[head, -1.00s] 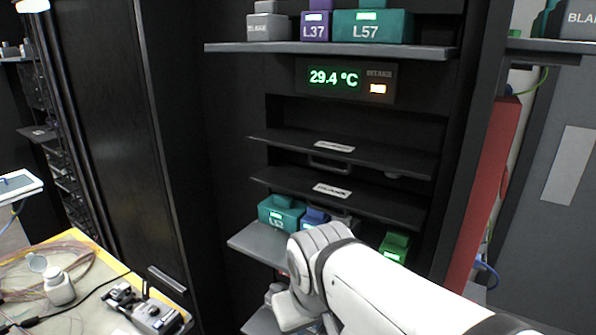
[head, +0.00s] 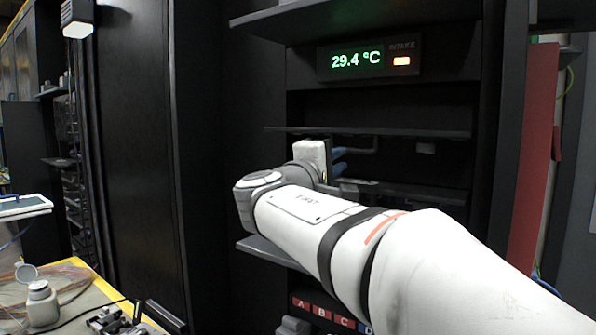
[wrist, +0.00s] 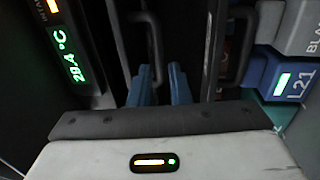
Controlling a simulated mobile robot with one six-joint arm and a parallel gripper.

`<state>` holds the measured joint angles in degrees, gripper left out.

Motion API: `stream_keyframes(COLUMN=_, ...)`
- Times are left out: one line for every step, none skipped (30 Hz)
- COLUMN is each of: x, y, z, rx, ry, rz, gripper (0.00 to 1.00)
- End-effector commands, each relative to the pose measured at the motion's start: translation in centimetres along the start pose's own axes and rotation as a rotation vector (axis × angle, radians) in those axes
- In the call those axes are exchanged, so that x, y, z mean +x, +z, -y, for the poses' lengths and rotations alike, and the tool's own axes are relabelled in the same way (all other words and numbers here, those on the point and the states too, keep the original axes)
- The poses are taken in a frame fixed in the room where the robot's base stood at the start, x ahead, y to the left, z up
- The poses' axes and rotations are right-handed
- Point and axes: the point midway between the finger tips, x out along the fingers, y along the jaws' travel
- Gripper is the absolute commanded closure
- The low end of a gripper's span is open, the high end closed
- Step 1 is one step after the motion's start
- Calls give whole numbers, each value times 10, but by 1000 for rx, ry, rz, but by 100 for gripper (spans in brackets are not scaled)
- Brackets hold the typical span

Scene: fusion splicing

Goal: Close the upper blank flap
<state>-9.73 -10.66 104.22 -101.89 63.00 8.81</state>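The upper blank flap (head: 370,131) sticks out level from the dark rack below the temperature display, seen nearly edge-on in the head view. A dark handle (head: 362,150) hangs under it; this handle (wrist: 152,50) also shows in the wrist view. My gripper (head: 343,160) is just under this flap, its blue fingers pointing into the rack. The flap's label is not readable now.
A lower flap (head: 420,188) also sticks out, partly behind my arm; its handle (wrist: 235,50) shows in the wrist view. A blue L21 box (wrist: 280,80) sits beyond it. The lit display (head: 357,60) and a shelf (head: 290,18) are above.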

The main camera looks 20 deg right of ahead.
Motion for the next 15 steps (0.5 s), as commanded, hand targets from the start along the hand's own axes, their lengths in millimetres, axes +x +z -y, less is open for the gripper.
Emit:
stream_keyframes(x=4, y=-1, z=-1, rx=-2, ry=7, rz=1, gripper=83)
stream_keyframes(x=7, y=0, z=-2, rx=-3, ry=10, rz=2, gripper=83)
stream_keyframes(x=12, y=0, z=-3, rx=-3, ry=11, rz=4, gripper=83)
stream_keyframes(x=16, y=0, z=-4, rx=-3, ry=10, rz=3, gripper=83)
stream_keyframes(x=21, y=0, z=-3, rx=-3, ry=9, rz=3, gripper=83)
stream_keyframes(x=28, y=1, z=-3, rx=-4, ry=8, rz=4, gripper=83)
stream_keyframes(x=33, y=0, z=-3, rx=-5, ry=8, rz=3, gripper=83)
stream_keyframes(x=39, y=1, z=-3, rx=-4, ry=8, rz=4, gripper=83)
stream_keyframes(x=45, y=0, z=-3, rx=-4, ry=8, rz=3, gripper=83)
stream_keyframes(x=50, y=0, z=-3, rx=-5, ry=7, rz=3, gripper=83)
stream_keyframes(x=54, y=1, z=-3, rx=-5, ry=7, rz=3, gripper=83)
stream_keyframes(x=59, y=0, z=-3, rx=-4, ry=7, rz=2, gripper=83)
stream_keyframes(x=63, y=0, z=-3, rx=-3, ry=8, rz=2, gripper=83)
stream_keyframes(x=66, y=0, z=-3, rx=-3, ry=8, rz=2, gripper=83)
stream_keyframes(x=69, y=0, z=-3, rx=-3, ry=7, rz=0, gripper=83)
